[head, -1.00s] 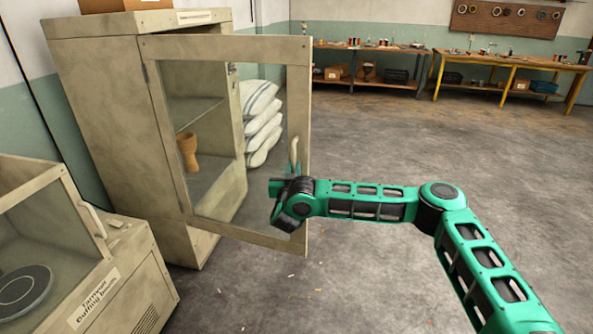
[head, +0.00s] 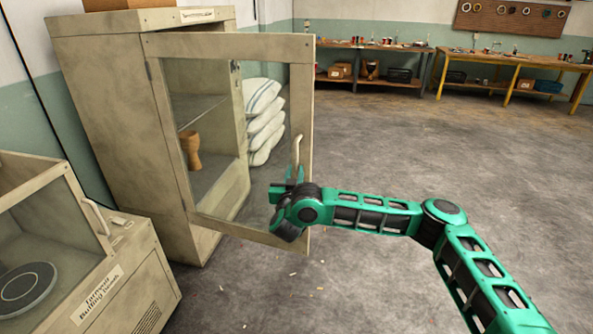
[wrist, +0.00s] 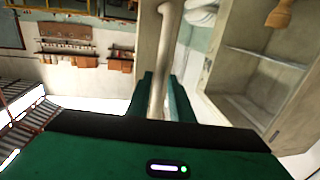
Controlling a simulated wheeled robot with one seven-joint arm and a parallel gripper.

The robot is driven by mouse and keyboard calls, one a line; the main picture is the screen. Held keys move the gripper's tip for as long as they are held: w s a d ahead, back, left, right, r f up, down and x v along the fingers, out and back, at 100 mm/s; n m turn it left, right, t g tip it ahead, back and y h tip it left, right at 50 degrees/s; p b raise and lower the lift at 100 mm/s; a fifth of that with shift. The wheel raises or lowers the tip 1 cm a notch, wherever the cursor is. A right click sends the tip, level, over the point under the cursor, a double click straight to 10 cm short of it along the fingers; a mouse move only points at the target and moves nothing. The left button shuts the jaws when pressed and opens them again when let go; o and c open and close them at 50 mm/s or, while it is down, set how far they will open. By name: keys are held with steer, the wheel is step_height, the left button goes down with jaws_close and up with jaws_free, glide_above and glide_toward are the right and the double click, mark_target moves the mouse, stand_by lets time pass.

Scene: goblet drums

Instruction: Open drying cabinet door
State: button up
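The drying cabinet (head: 120,120) stands at the left, and its glazed, framed door (head: 230,42) stands wide open, swung out toward me. A pale curved handle (head: 297,150) is on the door's free side. My gripper (head: 291,178) is at the lower part of this handle. In the wrist view, the handle (wrist: 163,45) runs down between the two fingers of my gripper (wrist: 163,92), which look parted around it. Whether they touch it is hard to see. A wooden goblet drum (head: 191,150) stands inside, seen through the door glass.
A buffing bench (head: 125,265) with a clear hood stands at the near left. White sacks (head: 262,120) are stacked beyond the door. Workbenches (head: 375,47) line the far wall. The floor (head: 420,140) to the right is clear.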

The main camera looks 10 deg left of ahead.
steer(key=s, duration=0.7)
steer(key=shift+d, duration=0.25)
